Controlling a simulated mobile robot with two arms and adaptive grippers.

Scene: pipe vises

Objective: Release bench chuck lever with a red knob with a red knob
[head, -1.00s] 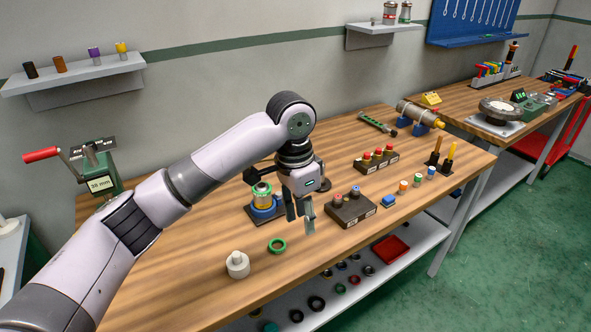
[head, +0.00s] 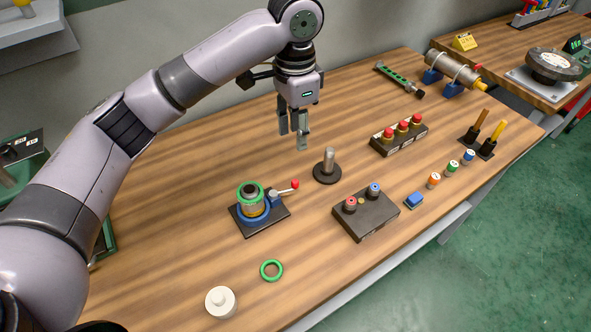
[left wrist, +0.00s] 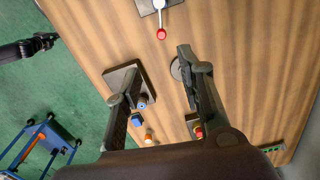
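The bench chuck (head: 251,204) stands on a dark plate on the wooden bench, with a blue ring at its base and a green-rimmed cylinder in it. Its lever (head: 284,191) points right and ends in a red knob (head: 295,184). In the left wrist view the red knob (left wrist: 161,34) and pale lever (left wrist: 158,12) show at the top. My left gripper (head: 293,138) is open and empty, above the bench behind and above the knob, apart from it. Its spread fingers (left wrist: 158,65) show in the wrist view. A dark shape (left wrist: 28,47) there may be my right gripper; its fingers are unclear.
A metal post on a round base (head: 328,167) stands right of the lever. A button box (head: 366,214) and red-button block (head: 399,135) are farther right. A green ring (head: 271,270) and white knobbed disc (head: 220,302) lie in front.

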